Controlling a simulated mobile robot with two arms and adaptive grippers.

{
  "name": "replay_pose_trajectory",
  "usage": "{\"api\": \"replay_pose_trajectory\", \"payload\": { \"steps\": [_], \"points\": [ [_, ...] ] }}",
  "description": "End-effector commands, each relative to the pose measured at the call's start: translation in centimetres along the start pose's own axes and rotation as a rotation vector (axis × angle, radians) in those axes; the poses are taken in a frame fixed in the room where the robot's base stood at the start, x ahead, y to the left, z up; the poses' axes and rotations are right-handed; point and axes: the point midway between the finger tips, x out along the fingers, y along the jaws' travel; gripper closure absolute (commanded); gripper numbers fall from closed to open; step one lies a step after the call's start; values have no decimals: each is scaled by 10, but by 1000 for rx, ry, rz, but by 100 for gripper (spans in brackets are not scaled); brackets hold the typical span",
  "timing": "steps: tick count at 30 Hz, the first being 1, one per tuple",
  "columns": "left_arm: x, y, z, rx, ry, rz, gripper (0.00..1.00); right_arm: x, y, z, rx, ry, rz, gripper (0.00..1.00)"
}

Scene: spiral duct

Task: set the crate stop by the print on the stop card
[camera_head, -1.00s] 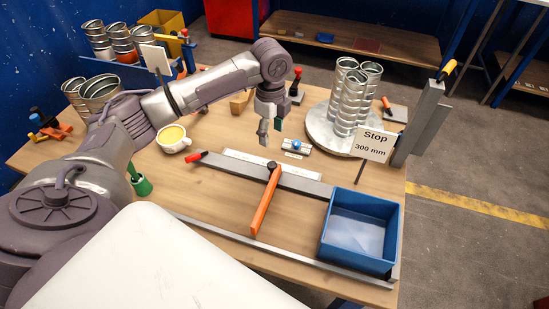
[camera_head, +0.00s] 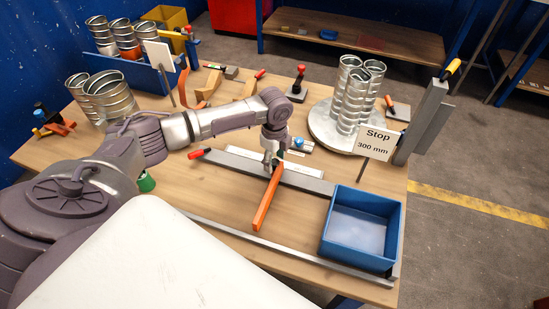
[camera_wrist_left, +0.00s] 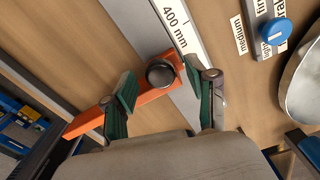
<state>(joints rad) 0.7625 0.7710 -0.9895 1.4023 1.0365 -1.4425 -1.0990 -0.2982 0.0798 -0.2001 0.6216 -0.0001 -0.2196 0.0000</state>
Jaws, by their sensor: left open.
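The stop card (camera_head: 374,143) stands at the right of the table and reads "Stop 300 mm". The crate stop is an orange bar (camera_head: 266,198) with a dark round knob (camera_wrist_left: 160,73), set across a grey rail (camera_head: 308,182). In the left wrist view a white scale (camera_wrist_left: 174,22) beside the knob reads "400 mm". My left gripper (camera_head: 274,163) is over the knob end of the bar. Its open green-padded fingers (camera_wrist_left: 163,94) stand on either side of the knob, with no clear contact. The blue crate (camera_head: 327,222) is at the front right. My right gripper is not in view.
A blue knob (camera_wrist_left: 275,31) on a small labelled plate lies just behind the rail. Duct pieces (camera_head: 352,95) stand on a round grey plate at the back right. A grey front rail (camera_head: 270,246) runs along the table's near edge. Bare wood lies left of the orange bar.

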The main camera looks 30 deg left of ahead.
Motion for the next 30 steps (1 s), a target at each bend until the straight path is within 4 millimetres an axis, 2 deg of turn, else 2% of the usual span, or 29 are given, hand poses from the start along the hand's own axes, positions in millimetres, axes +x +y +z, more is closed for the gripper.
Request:
{"api": "replay_pose_trajectory", "payload": {
  "steps": [2, 12, 20, 27, 30],
  "points": [
    [0, 0, 0, 0, 0, 0, 43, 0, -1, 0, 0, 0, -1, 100],
    [0, 0, 0, 0, 0, 2, 100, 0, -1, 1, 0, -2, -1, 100],
    [-1, 0, -4, 1, 1, 4, 100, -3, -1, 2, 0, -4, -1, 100],
    [-2, -10, -46, 4, 6, 6, 100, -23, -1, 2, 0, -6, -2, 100],
    [-1, -13, -55, 4, 4, 6, 100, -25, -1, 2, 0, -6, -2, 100]
  ]
}}
